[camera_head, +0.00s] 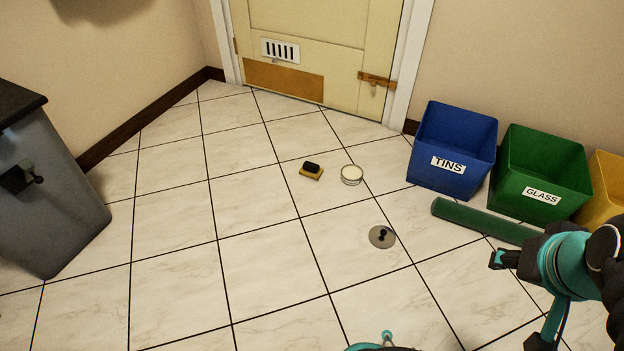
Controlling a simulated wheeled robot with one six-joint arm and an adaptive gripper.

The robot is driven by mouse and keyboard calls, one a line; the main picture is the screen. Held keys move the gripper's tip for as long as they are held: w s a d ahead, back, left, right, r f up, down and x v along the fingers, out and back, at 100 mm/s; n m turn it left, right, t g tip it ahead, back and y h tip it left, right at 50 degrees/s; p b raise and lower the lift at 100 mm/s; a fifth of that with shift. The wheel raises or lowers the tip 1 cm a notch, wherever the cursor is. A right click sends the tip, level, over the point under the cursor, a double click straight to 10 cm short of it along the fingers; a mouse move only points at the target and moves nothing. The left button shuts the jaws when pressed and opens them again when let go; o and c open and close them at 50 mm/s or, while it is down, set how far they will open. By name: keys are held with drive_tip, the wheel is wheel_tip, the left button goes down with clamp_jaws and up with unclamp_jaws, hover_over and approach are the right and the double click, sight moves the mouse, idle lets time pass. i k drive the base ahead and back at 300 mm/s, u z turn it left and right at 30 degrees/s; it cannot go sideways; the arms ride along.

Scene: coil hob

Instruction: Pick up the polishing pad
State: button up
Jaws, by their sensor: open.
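A small yellow pad with a black grip on top (312,170) lies flat on the tiled floor near the middle of the view; it looks like the polishing pad. A round, pale-topped tin (351,175) stands just right of it, apart from it. My gripper (517,300) is at the lower right, well to the right of the pad and nearer the camera. Its jaws are open, and I see nothing between them. Part of my gripper is hidden by my own arm and the picture's edge.
A grey disc with a black knob (382,237) and a green roll (486,221) lie on the floor. Blue (454,150), green (541,175) and yellow (606,188) bins stand right. A grey bin (55,190) stands left, a door (320,50) behind. Floor around the pad is mostly clear.

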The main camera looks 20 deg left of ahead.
sight(310, 170)
drive_tip(key=u, duration=0.5)
drive_tip(key=k, duration=0.6)
drive_tip(key=u, duration=1.25)
drive_tip(key=i, duration=1.35)
drive_tip(key=z, duration=0.6)
drive_tip(key=i, duration=0.7)
drive_tip(key=z, duration=0.6)
